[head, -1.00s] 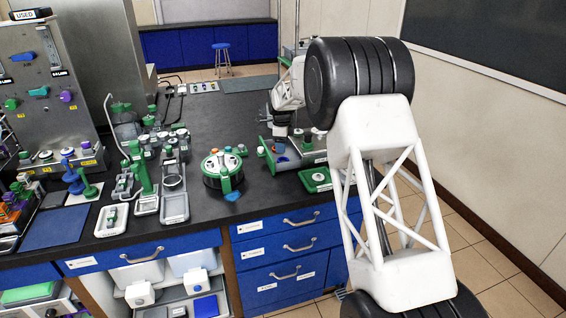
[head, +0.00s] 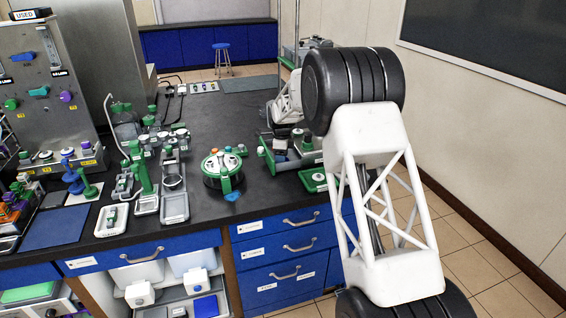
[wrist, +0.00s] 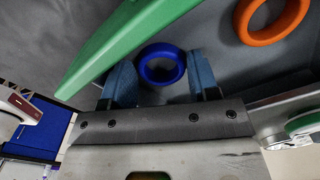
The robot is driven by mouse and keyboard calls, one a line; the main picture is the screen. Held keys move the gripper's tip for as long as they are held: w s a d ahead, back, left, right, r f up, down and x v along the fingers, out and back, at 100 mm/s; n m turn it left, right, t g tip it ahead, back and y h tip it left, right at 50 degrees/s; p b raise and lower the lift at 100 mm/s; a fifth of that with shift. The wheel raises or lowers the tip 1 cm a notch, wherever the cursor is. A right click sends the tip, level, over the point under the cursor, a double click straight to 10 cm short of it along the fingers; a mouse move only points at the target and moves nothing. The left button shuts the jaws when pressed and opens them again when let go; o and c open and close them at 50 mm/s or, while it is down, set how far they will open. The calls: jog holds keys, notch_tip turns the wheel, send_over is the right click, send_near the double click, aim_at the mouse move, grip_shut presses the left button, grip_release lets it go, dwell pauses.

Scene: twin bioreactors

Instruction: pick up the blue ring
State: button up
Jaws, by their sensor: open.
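The blue ring (wrist: 161,48) lies flat on a dark grey surface in the wrist view. My gripper (wrist: 160,70) is open, with one blue fingertip on the left of the ring and one on the right. Small gaps show between the ring and the fingertips; I cannot tell how high the tips are above the surface. In the head view my gripper is at the right end of the bench, too small and partly hidden to read, and I cannot make out the ring for sure there.
An orange ring (wrist: 272,30) lies to the upper right in the wrist view. A long green bar (wrist: 135,40) passes close to the left fingertip. In the head view, a round green-rimmed device (head: 222,168) and a green tray (head: 312,181) stand on the bench nearby.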

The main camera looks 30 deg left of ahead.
jog(key=shift+f, duration=0.35)
dwell(0.3)
jog(key=c, duration=0.6)
jog(key=shift+o, duration=0.2)
jog(key=shift+r, duration=0.15)
jog(key=shift+r, duration=1.6)
jog(key=s+d, duration=0.3)
jog(key=s, duration=0.1)
jog(key=s+d+r, duration=0.1)
jog(key=s+d, duration=0.2)
jog(key=s, duration=0.1)
jog(key=s+d, duration=0.3)
jog(key=s, duration=0.1)
jog(key=shift+s+d+r, duration=0.25)
jog(key=shift+s+d, duration=0.1)
